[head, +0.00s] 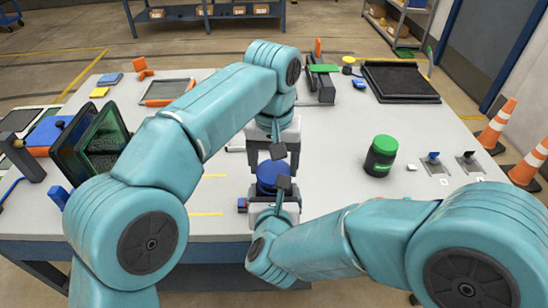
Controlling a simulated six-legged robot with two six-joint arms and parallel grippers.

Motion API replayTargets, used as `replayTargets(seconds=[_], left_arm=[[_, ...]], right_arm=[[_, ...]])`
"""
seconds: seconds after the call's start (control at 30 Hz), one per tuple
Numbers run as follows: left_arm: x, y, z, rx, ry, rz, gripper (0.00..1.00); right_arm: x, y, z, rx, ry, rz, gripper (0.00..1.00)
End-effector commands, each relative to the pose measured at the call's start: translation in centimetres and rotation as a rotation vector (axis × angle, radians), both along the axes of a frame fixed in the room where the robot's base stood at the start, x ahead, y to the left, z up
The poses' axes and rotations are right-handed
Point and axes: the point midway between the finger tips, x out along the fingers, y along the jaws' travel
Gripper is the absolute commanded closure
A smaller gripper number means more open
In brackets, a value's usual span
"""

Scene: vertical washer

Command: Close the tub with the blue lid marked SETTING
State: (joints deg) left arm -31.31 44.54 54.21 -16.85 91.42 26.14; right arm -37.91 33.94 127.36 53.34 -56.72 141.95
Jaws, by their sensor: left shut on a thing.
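A round blue lid (269,174) is in the middle front of the table, between my two grippers. Any marking on it is too small to read. My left gripper (279,151) comes down from above and behind and is shut on the blue lid. My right gripper (284,184) is at the near side, its fingertip close against the lid. Its jaws are mostly hidden, so its opening cannot be told. The tub below the lid is mostly hidden, and whether the lid sits on it cannot be told.
A dark tub with a green lid (381,155) stands to the right. A black tray (400,82) lies at the back right, a grey tray (172,92) at the back left. Dark panels (97,140) stand at left. Free tabletop lies right of centre.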

Motion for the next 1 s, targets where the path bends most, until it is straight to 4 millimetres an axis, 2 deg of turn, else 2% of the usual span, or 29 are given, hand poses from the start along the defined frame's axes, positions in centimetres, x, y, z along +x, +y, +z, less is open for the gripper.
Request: replayTargets(seconds=[0.43, 1.0], left_arm=[[0.0, 0.0, 0.0, 0.0, 0.001, 0.0, 0.54], [0.0, 0.0, -1.1, 0.001, 0.002, 0.0, 0.54]], right_arm=[[0.0, 0.0, 0.1, 0.0, -0.002, 0.0, 0.69], [0.0, 0.0, 0.1, 0.0, -0.002, 0.0, 0.69]])
